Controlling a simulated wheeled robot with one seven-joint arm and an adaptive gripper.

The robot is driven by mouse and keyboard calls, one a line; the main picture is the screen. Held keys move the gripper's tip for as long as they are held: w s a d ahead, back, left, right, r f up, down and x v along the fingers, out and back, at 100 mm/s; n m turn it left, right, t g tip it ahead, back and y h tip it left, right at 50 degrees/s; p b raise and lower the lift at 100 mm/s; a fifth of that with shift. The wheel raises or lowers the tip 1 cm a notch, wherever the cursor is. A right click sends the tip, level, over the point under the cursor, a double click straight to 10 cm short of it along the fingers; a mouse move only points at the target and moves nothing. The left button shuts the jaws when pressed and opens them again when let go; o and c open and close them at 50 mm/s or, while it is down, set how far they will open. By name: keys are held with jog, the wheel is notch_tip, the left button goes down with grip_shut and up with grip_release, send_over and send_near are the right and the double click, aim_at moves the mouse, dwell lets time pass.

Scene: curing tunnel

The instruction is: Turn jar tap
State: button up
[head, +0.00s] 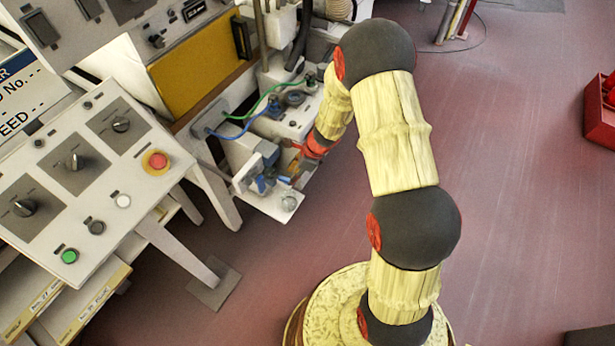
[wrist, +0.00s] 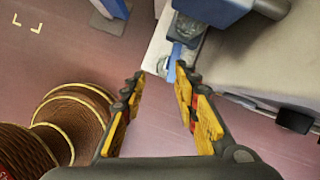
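My gripper (wrist: 158,80) is open in the wrist view, its two yellow-and-black fingers spread with nothing gripped between them. A narrow blue piece (wrist: 176,62), which looks like the tap's lever, lies just beyond the fingertips, nearer the right finger. Whether the right fingertip touches it I cannot tell. A grey block and a larger blue body (wrist: 215,9) sit above it. In the head view my gripper (head: 294,168) is small, at the machine's low front ledge, beside blue parts (head: 262,183). The jar itself is not clearly seen.
A light ledge (head: 275,207) with a round fitting lies under the blue parts. Green and blue hoses run above. A control panel (head: 80,170) with knobs and a red button stands at left.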

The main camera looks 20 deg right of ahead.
aim_at(288, 180)
jog(key=shift+w+a+f+m+h+b, duration=0.15)
jog(key=shift+w+f+m+b, duration=0.4)
jog(key=shift+f, duration=0.65)
jog(key=shift+w+a+f+m+h+b, duration=0.1)
jog(key=shift+w+f+m+b, duration=0.45)
jog(key=shift+f, duration=0.65)
jog(key=shift+w+a+f+m+h+b, duration=0.15)
jog(key=shift+w+f+m+b, duration=0.15)
jog(key=shift+w+f+b, duration=0.65)
jog(key=shift+s+f, duration=0.2)
jog(key=shift+s, duration=0.1)
jog(key=shift+t+p, duration=0.3)
jog(key=shift+c, duration=1.4)
grip_shut()
